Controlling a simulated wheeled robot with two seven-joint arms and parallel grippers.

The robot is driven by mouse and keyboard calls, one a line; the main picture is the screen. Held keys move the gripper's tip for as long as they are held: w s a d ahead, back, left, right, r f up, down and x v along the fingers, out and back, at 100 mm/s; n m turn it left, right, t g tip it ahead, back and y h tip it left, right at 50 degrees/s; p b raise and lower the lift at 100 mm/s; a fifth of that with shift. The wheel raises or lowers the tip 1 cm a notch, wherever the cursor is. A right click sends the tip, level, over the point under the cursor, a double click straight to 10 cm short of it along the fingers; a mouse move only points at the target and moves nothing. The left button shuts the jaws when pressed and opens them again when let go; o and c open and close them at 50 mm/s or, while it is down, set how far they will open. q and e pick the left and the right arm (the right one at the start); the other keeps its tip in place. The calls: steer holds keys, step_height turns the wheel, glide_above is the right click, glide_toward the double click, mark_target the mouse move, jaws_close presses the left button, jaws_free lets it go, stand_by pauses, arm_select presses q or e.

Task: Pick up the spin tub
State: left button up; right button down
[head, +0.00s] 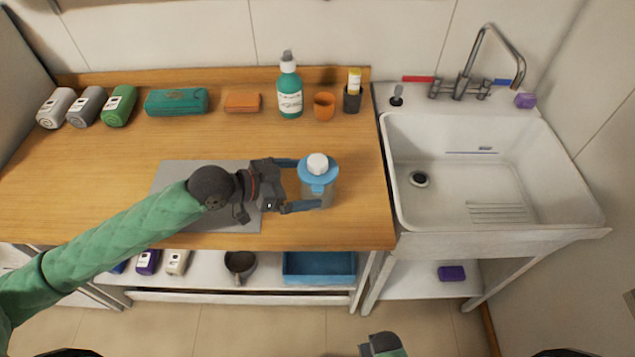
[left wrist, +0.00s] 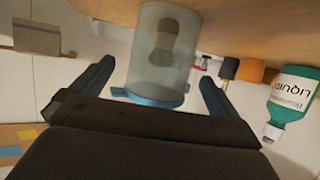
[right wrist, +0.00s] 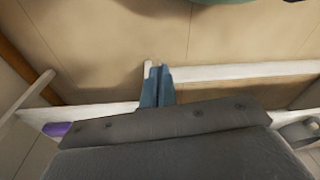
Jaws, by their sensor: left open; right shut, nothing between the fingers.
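The spin tub (head: 318,180) stands on the wooden counter near its right end, a see-through container with a blue lid and a white knob. In the left wrist view the tub (left wrist: 165,50) appears upside down, with something dark visible through its wall. My left gripper (head: 303,184) is open, with one blue finger on each side of the tub; whether they touch it I cannot tell. My right gripper (right wrist: 157,85) is shut and empty, its blue fingers together, low in front of the cart; only part of that arm (head: 383,345) shows in the head view.
A grey mat (head: 175,175) lies under my left arm. A green pump bottle (head: 289,90), orange cup (head: 324,105), dark cup (head: 352,100), orange block (head: 242,101) and teal case (head: 176,101) stand along the back. A white sink (head: 470,180) is at right. A blue tray (head: 318,266) is on the lower shelf.

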mark_target(304, 172)
arm_select(q)
steer(key=shift+p+x, duration=0.65)
steer(key=shift+x, duration=1.05)
arm_select(e)
steer(key=shift+s+d+f, duration=0.1)
steer(key=shift+d+f, duration=0.1)
steer(key=shift+f, duration=0.55)
steer(key=shift+s+d+f, duration=0.15)
steer(key=shift+f, duration=0.55)
steer(key=shift+s+d+f, duration=0.1)
steer(key=shift+d+f, duration=0.1)
steer(key=shift+f, duration=0.55)
arm_select(q)
steer(key=c, duration=1.1)
steer(key=shift+c, duration=0.5)
steer(key=shift+r, duration=0.1)
steer(key=shift+r, duration=0.2)
step_height(304, 172, up, 3)
steer(key=shift+b, duration=0.85)
steer(key=s+d+r+b, duration=0.3)
steer(key=s+d+r, duration=0.2)
steer(key=d, duration=0.5)
steer(key=shift+s+r, duration=0.35)
steer(key=shift+r, duration=0.85)
arm_select(e)
steer(key=w+a+r, duration=0.1)
steer(key=r, duration=0.6)
steer(key=w+a+r, duration=0.2)
steer(key=r, duration=0.6)
steer(key=shift+w, duration=0.2)
